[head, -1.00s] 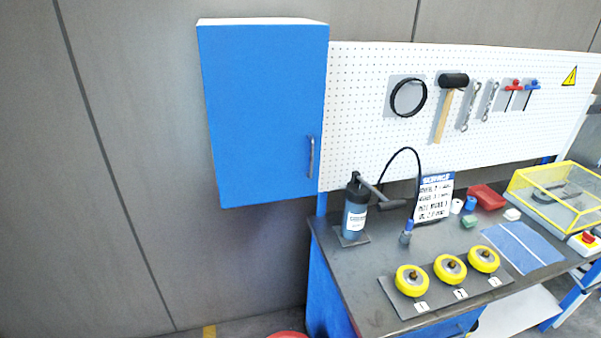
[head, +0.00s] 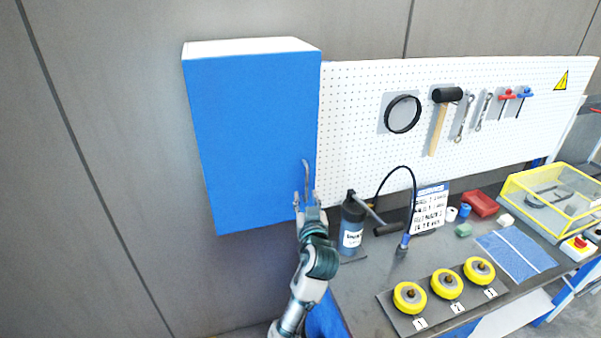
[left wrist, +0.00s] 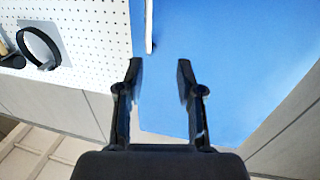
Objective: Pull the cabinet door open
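The blue cabinet door (head: 250,140) is shut, flush on the wall cabinet with the white top (head: 250,47). Its upright grey handle (head: 307,173) is near the door's right edge, low down. My left gripper (head: 305,197) is at the handle's lower end, fingers pointing up. In the left wrist view the gripper (left wrist: 158,75) is open and empty, and the handle (left wrist: 149,28) lies ahead of the fingertips, in line with the gap. The blue door (left wrist: 225,60) fills the right of that view. My right gripper is not in view.
A white pegboard (head: 350,140) with hanging tools adjoins the cabinet on the right. A dark bottle (head: 352,225) stands on the workbench (head: 372,277) just right of my left arm. Yellow wheels (head: 446,284) sit further right. Left of the cabinet is bare wall.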

